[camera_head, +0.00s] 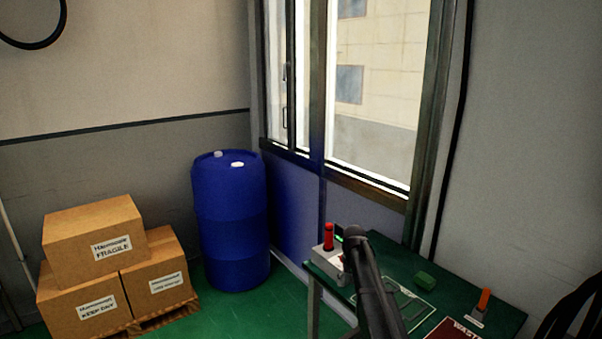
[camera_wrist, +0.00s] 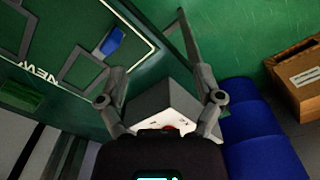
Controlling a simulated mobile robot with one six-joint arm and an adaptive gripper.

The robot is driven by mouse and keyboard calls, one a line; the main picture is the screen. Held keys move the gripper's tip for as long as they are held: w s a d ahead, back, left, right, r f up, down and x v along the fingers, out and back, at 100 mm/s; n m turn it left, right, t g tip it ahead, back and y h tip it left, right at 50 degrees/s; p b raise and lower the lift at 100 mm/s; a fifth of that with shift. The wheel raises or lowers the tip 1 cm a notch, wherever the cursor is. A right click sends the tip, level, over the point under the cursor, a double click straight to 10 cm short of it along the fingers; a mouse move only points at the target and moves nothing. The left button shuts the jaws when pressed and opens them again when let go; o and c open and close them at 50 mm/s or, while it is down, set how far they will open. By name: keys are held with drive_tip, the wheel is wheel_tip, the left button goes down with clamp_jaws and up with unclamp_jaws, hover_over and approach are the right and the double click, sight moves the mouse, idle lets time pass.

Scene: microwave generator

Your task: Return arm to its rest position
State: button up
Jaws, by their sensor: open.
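My arm (camera_head: 372,285) reaches up over the green table (camera_head: 385,245) in the head view, and my gripper's fingers cannot be made out there. In the wrist view my gripper (camera_wrist: 140,45) is open, with its fingers spread and nothing seen between them. Beyond the fingers a pale grey box (camera_wrist: 165,100) with a red part shows near the table's edge, partly hidden by the gripper. A small blue piece (camera_wrist: 113,42) lies on the green panel marked "NEW" (camera_wrist: 70,65).
A blue barrel (camera_head: 231,220) and stacked cardboard boxes (camera_head: 95,240) stand left, beside a window (camera_head: 375,90).

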drive_tip(key=s+r+p, duration=0.1)
drive_tip(key=s, duration=2.9)
drive_tip(key=shift+s+n, duration=0.15)
drive_tip(key=shift+n, duration=0.15)
